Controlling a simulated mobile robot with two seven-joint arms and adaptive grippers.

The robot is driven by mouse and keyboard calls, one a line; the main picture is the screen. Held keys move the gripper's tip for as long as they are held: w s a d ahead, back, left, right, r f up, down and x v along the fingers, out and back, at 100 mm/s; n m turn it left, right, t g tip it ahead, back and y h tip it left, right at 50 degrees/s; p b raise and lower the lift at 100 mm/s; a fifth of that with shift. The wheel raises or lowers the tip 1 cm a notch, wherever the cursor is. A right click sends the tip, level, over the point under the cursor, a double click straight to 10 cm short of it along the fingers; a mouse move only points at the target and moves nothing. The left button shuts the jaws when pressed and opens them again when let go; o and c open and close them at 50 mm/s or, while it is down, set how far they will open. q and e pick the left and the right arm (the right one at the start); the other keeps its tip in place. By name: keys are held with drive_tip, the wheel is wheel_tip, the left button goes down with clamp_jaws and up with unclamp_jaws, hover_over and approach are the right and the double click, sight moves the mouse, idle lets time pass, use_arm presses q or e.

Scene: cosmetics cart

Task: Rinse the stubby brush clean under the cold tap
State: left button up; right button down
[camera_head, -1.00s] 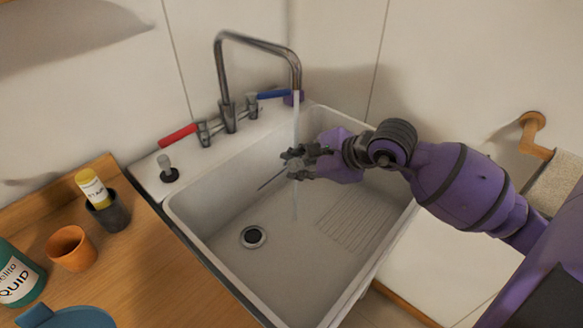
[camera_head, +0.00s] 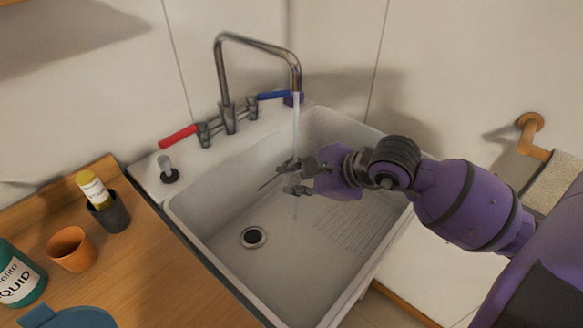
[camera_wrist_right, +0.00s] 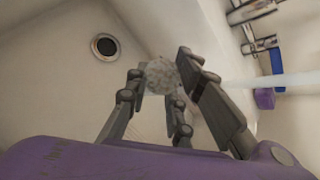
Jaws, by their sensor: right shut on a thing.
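My right gripper (camera_head: 297,177) is over the sink basin, shut on the stubby brush. In the right wrist view a pale grey, mottled round end of the brush (camera_wrist_right: 161,74) shows between the fingers of the gripper (camera_wrist_right: 165,88). Most of the brush is hidden by the fingers. The tap (camera_head: 297,78) has a thin stream of water (camera_head: 296,125) running down at the gripper. I cannot tell whether the water touches the bristles. The cold tap's blue lever (camera_head: 273,95) is at the right of the faucet. My left gripper is out of view.
The white sink (camera_head: 225,262) has a dark drain (camera_head: 253,237) and a ribbed floor at right. The red lever (camera_head: 178,137) is at left. On the wooden counter stand an orange cup (camera_head: 72,250), a dark holder (camera_head: 108,215) with a yellow-capped tube, and a green bottle (camera_head: 18,276).

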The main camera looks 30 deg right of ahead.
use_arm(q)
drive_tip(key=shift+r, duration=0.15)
use_arm(e)
drive_tip(key=shift+s+a, duration=0.45)
drive_tip(key=shift+s, duration=0.4)
drive_tip(key=shift+s+a, duration=0.4)
drive_tip(key=shift+s, duration=0.45)
drive_tip(key=shift+r, duration=0.1)
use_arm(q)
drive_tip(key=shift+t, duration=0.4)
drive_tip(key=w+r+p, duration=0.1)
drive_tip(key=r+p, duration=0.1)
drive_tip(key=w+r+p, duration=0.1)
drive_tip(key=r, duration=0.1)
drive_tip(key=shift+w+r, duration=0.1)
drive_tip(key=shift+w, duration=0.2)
use_arm(e)
drive_tip(key=s+a+r, duration=0.2)
drive_tip(key=s+r, duration=0.2)
drive_tip(key=shift+s+a, duration=0.15)
drive_tip(key=shift+s, duration=0.05)
drive_tip(key=shift+f, duration=0.1)
